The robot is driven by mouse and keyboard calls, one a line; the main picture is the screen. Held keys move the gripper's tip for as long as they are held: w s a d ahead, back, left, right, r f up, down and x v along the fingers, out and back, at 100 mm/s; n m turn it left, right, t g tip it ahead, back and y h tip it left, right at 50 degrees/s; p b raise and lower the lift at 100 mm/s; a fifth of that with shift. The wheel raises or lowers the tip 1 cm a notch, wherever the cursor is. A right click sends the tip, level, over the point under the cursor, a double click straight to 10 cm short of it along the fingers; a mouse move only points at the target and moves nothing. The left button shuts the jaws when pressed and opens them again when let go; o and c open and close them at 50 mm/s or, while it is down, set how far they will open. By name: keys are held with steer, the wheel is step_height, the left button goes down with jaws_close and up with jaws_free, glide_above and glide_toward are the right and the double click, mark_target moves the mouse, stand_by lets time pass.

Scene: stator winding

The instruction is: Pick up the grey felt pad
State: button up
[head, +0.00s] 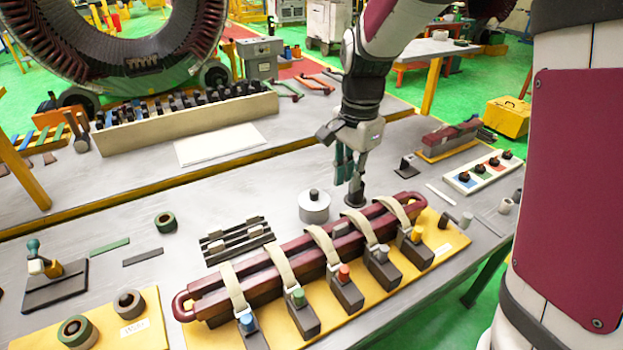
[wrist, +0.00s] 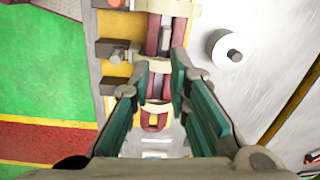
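My gripper (head: 350,182) is above the far right end of a dark red coil (head: 290,265), with nothing visible in its grasp. In the wrist view my gripper (wrist: 160,73) has its green-padded fingers apart, with the coil (wrist: 152,22) below and beyond them. A dark grey flat strip (head: 142,257) lies on the table at left; I cannot tell which is felt.
The coil is strapped to a yellow board (head: 445,243) with several clamp blocks. A metal weight (head: 314,208) stands behind it, and shows in the wrist view (wrist: 225,48). A slatted rack (head: 236,240) and green ring (head: 166,222) are at left. A switch panel (head: 484,173) is at right.

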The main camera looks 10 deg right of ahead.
mark_target(341, 226)
steer(key=shift+m, duration=0.7)
steer(key=f, duration=0.5)
steer(key=w+f+p, duration=0.1)
steer(key=f, duration=0.4)
steer(key=w+f, duration=0.1)
steer(key=f, duration=0.5)
steer(key=shift+p, duration=0.35)
jaws_close()
